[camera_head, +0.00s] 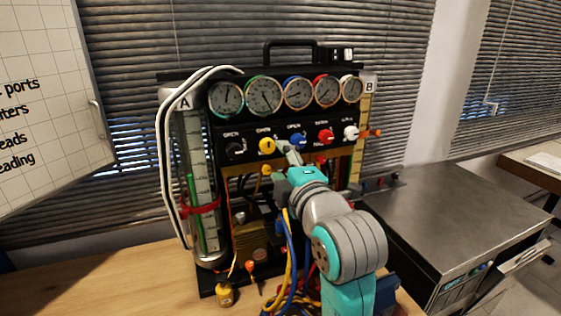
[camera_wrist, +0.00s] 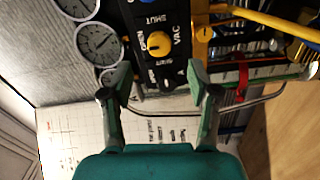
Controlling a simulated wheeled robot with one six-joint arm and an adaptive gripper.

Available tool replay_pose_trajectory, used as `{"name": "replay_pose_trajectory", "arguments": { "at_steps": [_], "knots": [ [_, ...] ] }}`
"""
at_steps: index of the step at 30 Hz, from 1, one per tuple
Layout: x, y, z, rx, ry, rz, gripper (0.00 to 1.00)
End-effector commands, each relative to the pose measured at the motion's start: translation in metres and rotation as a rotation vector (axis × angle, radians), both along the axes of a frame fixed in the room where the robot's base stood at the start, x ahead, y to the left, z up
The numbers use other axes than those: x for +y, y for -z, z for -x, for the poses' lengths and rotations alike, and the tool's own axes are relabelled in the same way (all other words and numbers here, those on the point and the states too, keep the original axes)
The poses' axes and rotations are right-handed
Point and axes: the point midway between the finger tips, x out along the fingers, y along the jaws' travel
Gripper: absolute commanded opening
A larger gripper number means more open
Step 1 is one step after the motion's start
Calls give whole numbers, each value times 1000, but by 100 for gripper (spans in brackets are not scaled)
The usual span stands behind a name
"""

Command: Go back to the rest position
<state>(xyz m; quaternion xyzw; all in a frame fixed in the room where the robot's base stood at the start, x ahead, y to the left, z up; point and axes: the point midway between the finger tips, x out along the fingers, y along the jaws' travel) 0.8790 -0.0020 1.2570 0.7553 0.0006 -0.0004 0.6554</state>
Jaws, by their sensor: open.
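My gripper (camera_head: 290,155) is at the front of the black gauge rig, just below its knob row in the head view. In the wrist view my gripper (camera_wrist: 162,82) is open, its two fingers apart with nothing held between them. A yellow knob (camera_wrist: 158,44) with words around it lies beyond the fingertips there. In the head view the yellow knob (camera_head: 267,146), the blue knob (camera_head: 296,142), the red knob (camera_head: 326,136) and the white knob (camera_head: 351,132) sit under the gauges. I cannot tell whether the fingers touch the panel.
Several round gauges (camera_head: 264,95) line the rig's top. A tube column (camera_head: 192,180) with white hoses stands at its left. Blue and yellow cables (camera_head: 287,260) hang beside my arm. A metal cabinet (camera_head: 455,200) is at right.

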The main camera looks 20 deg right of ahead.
Motion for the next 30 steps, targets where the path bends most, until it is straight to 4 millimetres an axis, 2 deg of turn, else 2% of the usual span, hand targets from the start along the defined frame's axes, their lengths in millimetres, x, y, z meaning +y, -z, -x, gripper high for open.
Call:
{"name": "replay_pose_trajectory", "arguments": {
  "at_steps": [8,12,14,20,30],
  "knots": [
    [0,0,0,0,0,-1,60],
    [0,14,0,8,0,-23,60],
    [0,27,2,16,1,-47,60],
    [0,92,14,43,4,-175,60],
    [1,197,59,86,20,-410,60]
  ]
}}
